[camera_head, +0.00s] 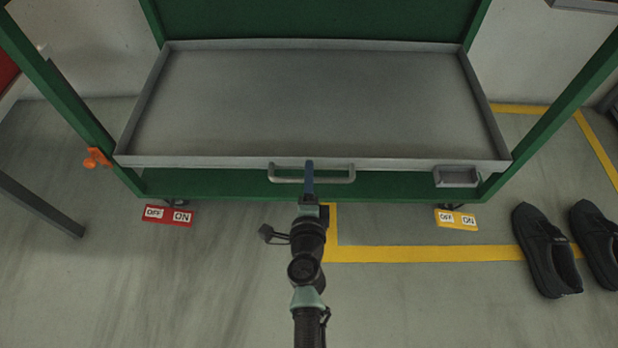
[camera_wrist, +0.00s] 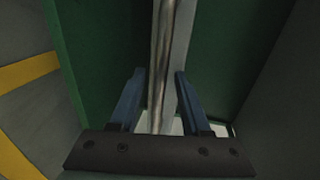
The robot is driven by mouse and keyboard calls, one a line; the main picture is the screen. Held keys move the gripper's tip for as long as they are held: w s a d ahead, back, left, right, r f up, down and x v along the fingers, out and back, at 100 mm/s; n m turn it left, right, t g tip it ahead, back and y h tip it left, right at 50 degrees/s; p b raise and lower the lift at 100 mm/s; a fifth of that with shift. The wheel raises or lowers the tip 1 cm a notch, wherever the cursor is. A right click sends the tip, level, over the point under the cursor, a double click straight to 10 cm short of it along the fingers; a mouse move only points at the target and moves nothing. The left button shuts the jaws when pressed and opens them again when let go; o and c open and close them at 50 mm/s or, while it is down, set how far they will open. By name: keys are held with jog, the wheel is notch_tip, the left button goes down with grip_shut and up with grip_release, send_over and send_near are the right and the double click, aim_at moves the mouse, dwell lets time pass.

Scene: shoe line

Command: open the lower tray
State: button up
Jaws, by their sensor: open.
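The lower tray (camera_head: 310,105) is a wide, empty grey metal tray in a green frame. A grey bar handle (camera_head: 338,176) is on the middle of its front edge. My gripper (camera_head: 310,172) is at this handle, seen from above. In the wrist view the handle bar (camera_wrist: 163,60) runs between the two blue fingers of my gripper (camera_wrist: 155,95), which stand apart with a gap on each side of the bar. I cannot tell whether either finger touches it.
A small grey label holder (camera_head: 456,177) is at the tray's front right. An orange clip (camera_head: 97,158) is on the left post. Red (camera_head: 168,216) and yellow (camera_head: 457,220) ON/OFF brake pedals sit below. Black shoes (camera_head: 546,250) stand on the floor at right. The floor in front is mostly clear.

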grip_shut()
dwell(1.4)
